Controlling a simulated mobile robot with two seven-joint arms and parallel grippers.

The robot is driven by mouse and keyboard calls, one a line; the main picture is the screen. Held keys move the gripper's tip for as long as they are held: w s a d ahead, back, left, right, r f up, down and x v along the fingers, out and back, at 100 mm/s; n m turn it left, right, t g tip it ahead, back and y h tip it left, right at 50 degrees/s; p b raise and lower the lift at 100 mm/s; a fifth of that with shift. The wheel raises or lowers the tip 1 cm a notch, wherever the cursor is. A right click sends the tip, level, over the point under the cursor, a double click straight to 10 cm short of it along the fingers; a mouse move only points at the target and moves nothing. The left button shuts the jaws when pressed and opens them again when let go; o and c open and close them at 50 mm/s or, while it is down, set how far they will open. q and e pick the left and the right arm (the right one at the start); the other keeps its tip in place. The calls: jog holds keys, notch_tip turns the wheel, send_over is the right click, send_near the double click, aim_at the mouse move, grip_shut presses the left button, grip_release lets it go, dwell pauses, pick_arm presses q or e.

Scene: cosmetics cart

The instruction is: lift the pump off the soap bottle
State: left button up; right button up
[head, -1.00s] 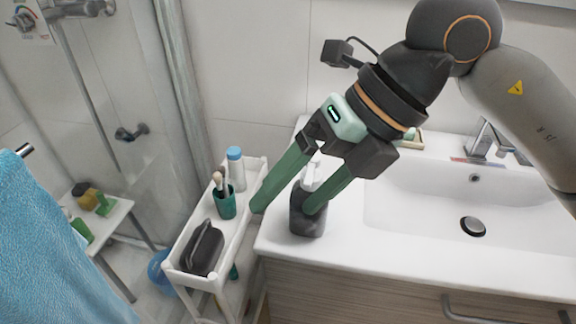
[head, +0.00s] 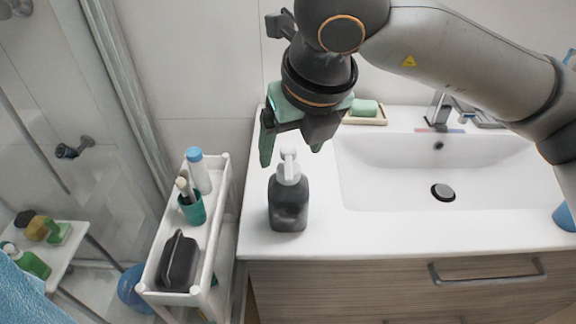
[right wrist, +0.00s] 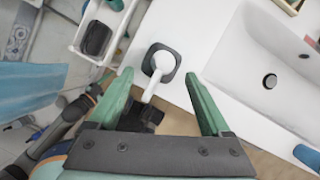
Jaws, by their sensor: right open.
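The soap bottle (head: 289,208) is dark grey and stands upright on the white counter, left of the sink. Its white pump (head: 289,170) sits on top of the bottle. My right gripper (head: 291,158) is open and empty above the bottle, its green fingers pointing down. In the head view the pump's top shows between the fingertips. In the right wrist view the pump (right wrist: 163,62) shows between the fingertips (right wrist: 159,74), with its spout toward the palm; the dark bottle is beneath it. Contact cannot be made out. My left gripper does not show clearly in either view.
A white cart (head: 225,190) stands left of the counter, with a blue-capped bottle (head: 200,175), a green cup (head: 193,209) and a dark bag (head: 179,262). The sink (head: 400,185) is at right, and a soap dish (head: 365,117) is behind. The counter around the bottle is clear.

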aim_at(293, 159)
jog(key=x, duration=0.5)
jog(key=shift+w+d+f+p, duration=0.1)
jog(key=shift+d+f+p, duration=0.15)
jog(key=shift+f+p, duration=0.15)
jog(key=shift+c, duration=0.2)
grip_shut()
